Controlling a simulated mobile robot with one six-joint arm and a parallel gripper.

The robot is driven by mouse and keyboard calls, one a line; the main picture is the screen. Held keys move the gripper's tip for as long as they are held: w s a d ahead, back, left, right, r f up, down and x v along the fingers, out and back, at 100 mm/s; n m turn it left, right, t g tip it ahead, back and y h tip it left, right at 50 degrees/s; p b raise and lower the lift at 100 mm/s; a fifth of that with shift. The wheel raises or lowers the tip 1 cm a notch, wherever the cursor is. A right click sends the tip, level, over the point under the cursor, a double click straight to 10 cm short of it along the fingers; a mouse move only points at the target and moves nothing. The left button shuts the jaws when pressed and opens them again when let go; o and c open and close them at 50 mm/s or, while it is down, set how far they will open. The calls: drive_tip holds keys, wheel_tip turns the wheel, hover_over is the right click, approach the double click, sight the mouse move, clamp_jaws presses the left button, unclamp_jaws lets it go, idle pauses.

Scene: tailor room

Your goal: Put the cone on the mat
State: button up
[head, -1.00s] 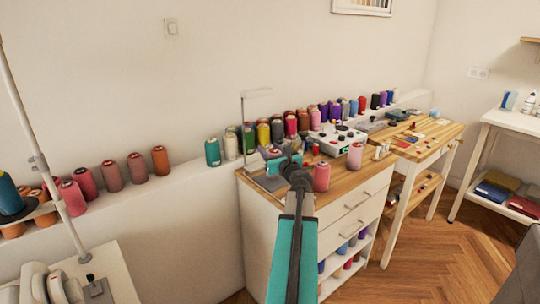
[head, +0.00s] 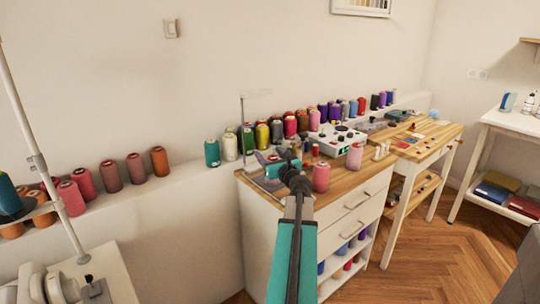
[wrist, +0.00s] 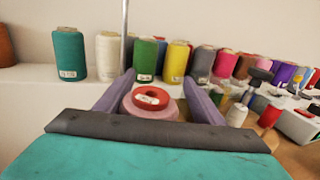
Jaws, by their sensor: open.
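My gripper (head: 270,163) is over the left end of the wooden-topped cabinet. A grey flat piece, which looks like the mat (head: 268,185), shows beneath my gripper in the head view. I cannot see clearly where the cone's base meets it.
A lamp stand (head: 242,125) rises behind my gripper. A white control box (head: 338,141) and a wall ledge (head: 190,178) with several thread cones lie behind.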

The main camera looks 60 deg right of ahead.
drive_tip(key=shift+r, duration=0.15)
drive_tip(key=v, duration=0.9)
drive_tip(key=shift+s+a, duration=0.1)
drive_tip(key=shift+s, duration=0.05)
drive_tip(key=shift+b, duration=0.85)
drive_tip(key=b, duration=0.3)
drive_tip(key=shift+s+a, duration=0.2)
drive_tip(key=shift+s, duration=0.1)
drive_tip(key=b+v, duration=0.2)
drive_tip(key=b, duration=0.4)
idle(0.4)
